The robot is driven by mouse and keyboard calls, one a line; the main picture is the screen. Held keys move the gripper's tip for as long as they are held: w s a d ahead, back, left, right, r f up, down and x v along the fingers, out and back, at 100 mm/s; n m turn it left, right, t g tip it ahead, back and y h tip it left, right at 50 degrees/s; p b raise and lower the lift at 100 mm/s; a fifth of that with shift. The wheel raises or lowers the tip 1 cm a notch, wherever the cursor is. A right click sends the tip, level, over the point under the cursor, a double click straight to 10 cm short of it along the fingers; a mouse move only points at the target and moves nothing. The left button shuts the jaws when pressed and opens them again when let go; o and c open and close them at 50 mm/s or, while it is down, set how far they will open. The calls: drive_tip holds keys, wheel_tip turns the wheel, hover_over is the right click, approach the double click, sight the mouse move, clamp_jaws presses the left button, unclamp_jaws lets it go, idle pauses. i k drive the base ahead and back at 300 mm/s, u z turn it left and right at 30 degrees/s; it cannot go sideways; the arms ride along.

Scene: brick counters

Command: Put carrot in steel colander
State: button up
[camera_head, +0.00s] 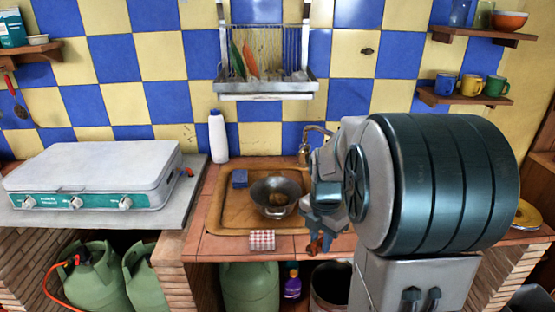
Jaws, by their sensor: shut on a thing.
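A dark steel colander (276,209) sits in the tan sink basin, with a brownish round thing inside it. My gripper (317,238) is just right of and in front of the colander, near the front edge of the counter. It is shut on a small orange-red thing (315,246), which looks like the carrot. The fingers hide most of it, and its full shape cannot be told.
A blue sponge (240,178) lies at the sink's back left. A checked cloth (262,240) hangs at the front edge. A white bottle (218,136) and a faucet (304,152) stand behind. A stove (95,175) fills the left counter. A dish rack (267,84) hangs above.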

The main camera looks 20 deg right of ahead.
sight(287, 216)
drive_tip(key=u, duration=0.05)
drive_tip(key=i, duration=1.05)
